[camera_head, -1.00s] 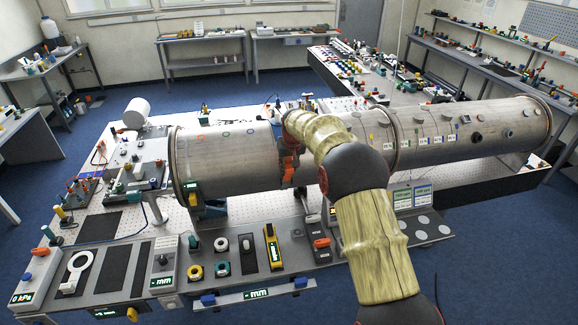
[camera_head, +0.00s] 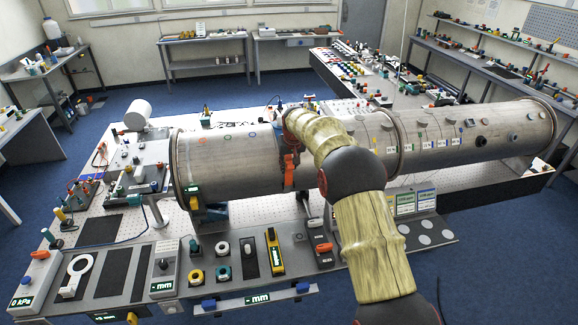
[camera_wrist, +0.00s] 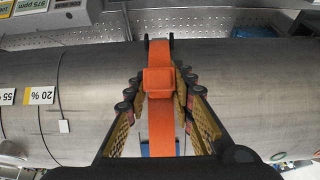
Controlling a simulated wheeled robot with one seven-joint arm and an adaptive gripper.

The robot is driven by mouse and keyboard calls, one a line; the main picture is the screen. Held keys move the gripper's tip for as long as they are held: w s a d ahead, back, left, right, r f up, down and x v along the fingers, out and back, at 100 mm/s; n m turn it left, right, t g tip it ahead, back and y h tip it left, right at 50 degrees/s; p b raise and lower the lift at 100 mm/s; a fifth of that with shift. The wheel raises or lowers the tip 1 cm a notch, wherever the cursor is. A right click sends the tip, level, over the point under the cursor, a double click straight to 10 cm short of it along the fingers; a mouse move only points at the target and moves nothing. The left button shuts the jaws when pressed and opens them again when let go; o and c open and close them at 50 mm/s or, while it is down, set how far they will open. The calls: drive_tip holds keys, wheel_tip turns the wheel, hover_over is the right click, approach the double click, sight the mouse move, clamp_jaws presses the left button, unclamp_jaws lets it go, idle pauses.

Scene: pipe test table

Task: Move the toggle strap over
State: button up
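The toggle strap (camera_head: 289,168) is an orange-red band around the large grey pipe (camera_head: 227,160), near the right end of its left section. In the wrist view the strap (camera_wrist: 160,122) runs up the middle of the picture, with a raised orange block on it. My gripper (camera_wrist: 162,82) is straight over the strap. One finger is on each side of the block, both tips close against the orange parts. It looks shut on the strap, though contact at the tips is partly hidden.
The pipe continues right past a flange (camera_head: 397,145), with small labels and sensors on it. Instruments and a yellow tool (camera_head: 274,252) stand on the front bench (camera_head: 232,300). Bare pipe shows on both sides of the strap.

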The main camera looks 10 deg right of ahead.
drive_tip(key=o, duration=0.4)
drive_tip(key=shift+w+r, duration=0.1)
drive_tip(key=shift+r, duration=0.05)
drive_tip(key=v, duration=1.2)
drive_tip(key=shift+c, duration=0.2)
